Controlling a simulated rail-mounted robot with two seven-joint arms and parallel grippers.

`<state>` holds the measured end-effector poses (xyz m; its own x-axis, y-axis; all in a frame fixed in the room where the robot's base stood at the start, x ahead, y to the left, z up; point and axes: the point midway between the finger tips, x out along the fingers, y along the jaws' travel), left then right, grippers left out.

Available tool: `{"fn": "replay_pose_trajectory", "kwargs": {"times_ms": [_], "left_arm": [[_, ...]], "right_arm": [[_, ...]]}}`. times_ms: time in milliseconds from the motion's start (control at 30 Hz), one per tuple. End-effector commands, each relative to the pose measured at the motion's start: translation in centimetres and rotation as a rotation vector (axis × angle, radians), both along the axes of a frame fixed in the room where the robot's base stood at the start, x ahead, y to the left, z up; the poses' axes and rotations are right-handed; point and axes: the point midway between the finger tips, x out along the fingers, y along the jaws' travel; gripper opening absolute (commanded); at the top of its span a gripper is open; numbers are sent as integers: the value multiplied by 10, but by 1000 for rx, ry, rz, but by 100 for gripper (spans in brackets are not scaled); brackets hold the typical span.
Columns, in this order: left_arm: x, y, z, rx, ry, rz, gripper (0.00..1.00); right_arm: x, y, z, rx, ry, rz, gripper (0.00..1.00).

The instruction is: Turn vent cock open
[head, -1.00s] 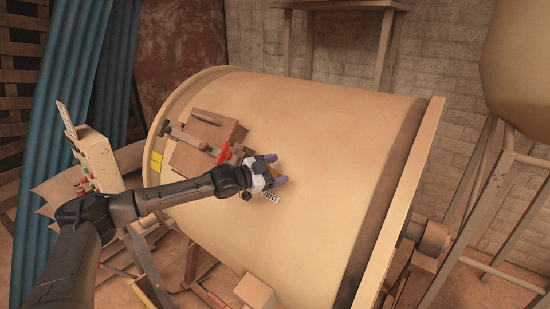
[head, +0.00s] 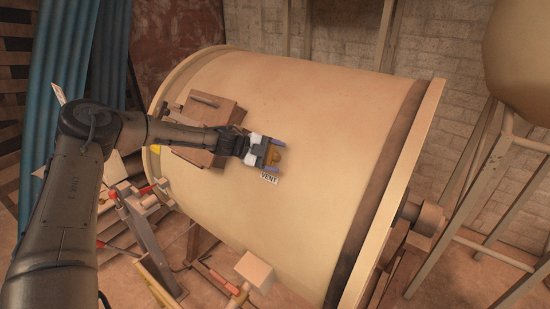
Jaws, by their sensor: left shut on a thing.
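The vent cock (head: 276,154) is a small brass-coloured fitting on the side of the large cream drum (head: 320,110). A white tag (head: 269,178) reading VENT sits just below it. My left gripper (head: 277,156) reaches in from the left, with its purple-tipped fingers on either side of the brass fitting. It is shut on the vent cock. The fingers and wrist hide part of the cock, so its exact handle angle cannot be told. My right gripper is not in view.
A box-like hatch with a handle (head: 208,110) stands on the drum beside my left wrist. A pale block (head: 254,271) is below the drum. Frame legs (head: 150,245) with red-ended parts are at lower left. A metal stand (head: 485,190) is at right.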

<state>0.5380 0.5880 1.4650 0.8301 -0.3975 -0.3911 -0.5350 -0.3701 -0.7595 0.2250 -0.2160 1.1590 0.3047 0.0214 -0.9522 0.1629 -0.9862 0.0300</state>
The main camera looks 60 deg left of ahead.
Motion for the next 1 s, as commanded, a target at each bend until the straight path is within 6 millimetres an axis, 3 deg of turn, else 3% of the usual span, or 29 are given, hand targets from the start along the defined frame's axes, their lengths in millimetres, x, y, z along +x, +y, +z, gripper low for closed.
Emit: {"fn": "replay_pose_trajectory", "kwargs": {"times_ms": [700, 733, 1000], "left_arm": [[-1, 0, -1, 48, 20, -42, 49], [-1, 0, -1, 48, 20, -42, 73], [-1, 0, -1, 48, 20, -42, 98]], "right_arm": [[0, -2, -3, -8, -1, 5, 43], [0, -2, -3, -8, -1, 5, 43], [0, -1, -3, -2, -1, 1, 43]]}}
